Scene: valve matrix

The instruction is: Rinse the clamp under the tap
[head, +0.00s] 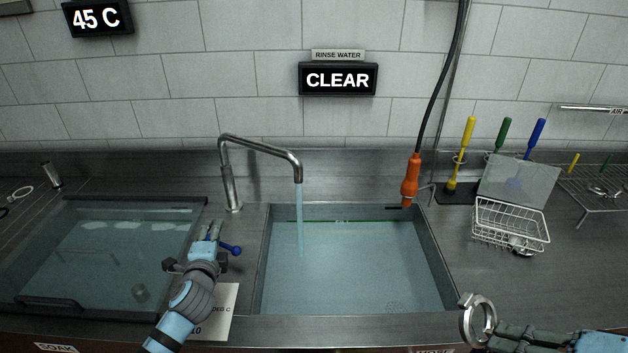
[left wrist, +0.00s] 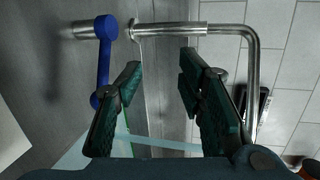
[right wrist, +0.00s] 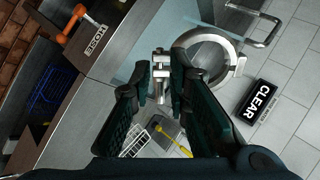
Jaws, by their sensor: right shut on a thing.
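The clamp (head: 477,320) is a silvery metal ring, held at the front right of the basin. My right gripper (right wrist: 161,80) is shut on the clamp's bolt end; the ring (right wrist: 207,58) stands out beyond the fingers in the right wrist view. The tap (head: 262,145) is a bent steel spout, and a stream of water (head: 300,225) falls from it into the filled basin (head: 345,265). The blue tap lever (head: 231,248) is left of the basin; it also shows in the left wrist view (left wrist: 104,60). My left gripper (left wrist: 155,85) is open and empty beside the lever.
A glass-lidded soak tank (head: 110,255) lies on the left. An orange spray handle (head: 410,178) hangs behind the basin's right corner. A wire basket (head: 510,222) and coloured brushes (head: 467,145) stand at the right. A sign (head: 338,79) reads CLEAR.

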